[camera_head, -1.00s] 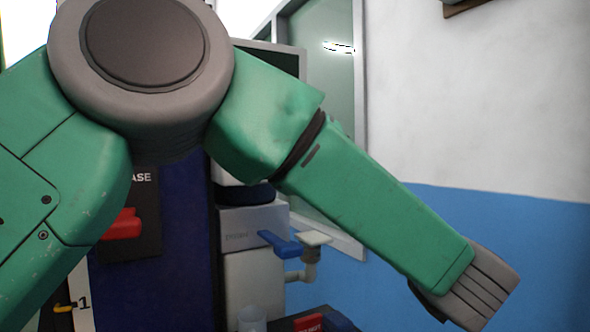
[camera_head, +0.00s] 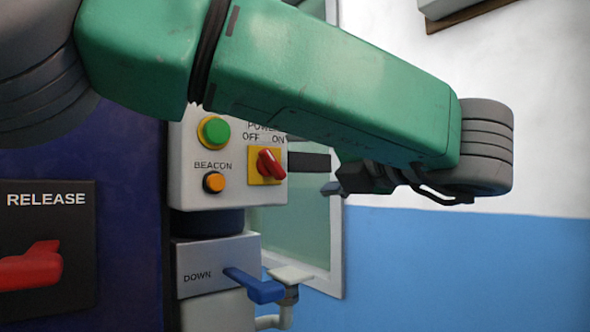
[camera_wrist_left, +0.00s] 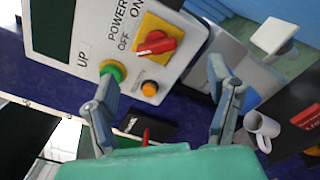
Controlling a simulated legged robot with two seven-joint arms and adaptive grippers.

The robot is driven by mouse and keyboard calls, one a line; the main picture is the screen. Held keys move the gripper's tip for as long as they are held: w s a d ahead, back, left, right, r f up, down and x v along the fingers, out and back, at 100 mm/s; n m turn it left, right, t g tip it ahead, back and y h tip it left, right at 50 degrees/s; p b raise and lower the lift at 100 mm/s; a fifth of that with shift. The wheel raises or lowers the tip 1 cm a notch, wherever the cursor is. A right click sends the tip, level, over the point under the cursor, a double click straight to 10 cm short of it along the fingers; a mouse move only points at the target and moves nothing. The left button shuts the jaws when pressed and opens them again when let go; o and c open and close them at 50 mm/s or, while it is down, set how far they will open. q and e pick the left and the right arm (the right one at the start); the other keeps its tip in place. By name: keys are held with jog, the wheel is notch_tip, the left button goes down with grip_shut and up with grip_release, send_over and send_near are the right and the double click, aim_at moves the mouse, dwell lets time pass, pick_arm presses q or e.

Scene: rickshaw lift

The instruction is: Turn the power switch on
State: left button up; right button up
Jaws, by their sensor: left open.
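The power switch (camera_head: 267,165) is a red knob on a yellow plate, on a light grey control box (camera_head: 188,190) below the POWER, OFF and ON labels. Its red handle slants; I cannot tell its setting for sure. The switch also shows in the left wrist view (camera_wrist_left: 157,45), beyond and between the finger tips. My left gripper (camera_head: 333,188) is to the right of the box in the head view, partly hidden by my green forearm. In the left wrist view its two fingers (camera_wrist_left: 162,72) are spread wide and empty, apart from the switch. My right gripper is out of view.
A green button (camera_head: 214,132) and an orange beacon button (camera_head: 214,182) sit left of the switch. A blue lever (camera_head: 255,287) sticks out below. A red release handle (camera_head: 32,268) is at left. A white mug (camera_wrist_left: 262,130) shows in the wrist view.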

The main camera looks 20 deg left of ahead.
aim_at(275, 167)
pick_arm(q)
jog(key=x, duration=0.3)
jog(key=s+x, duration=0.1)
jog(key=x, duration=0.3)
jog(key=a+x, duration=0.1)
jog(key=x, duration=0.3)
jog(key=shift+s+a+f, duration=0.15)
jog(key=shift+s, duration=0.1)
jog(key=shift+w+d, duration=0.1)
jog(key=shift+d, duration=1.3)
jog(key=shift+r, duration=0.2)
jog(key=c, duration=0.6)
jog(key=shift+a, duration=0.25)
jog(key=c, duration=0.6)
jog(key=shift+o, duration=0.2)
jog(key=shift+a+f, duration=0.15)
jog(key=shift+a, duration=0.3)
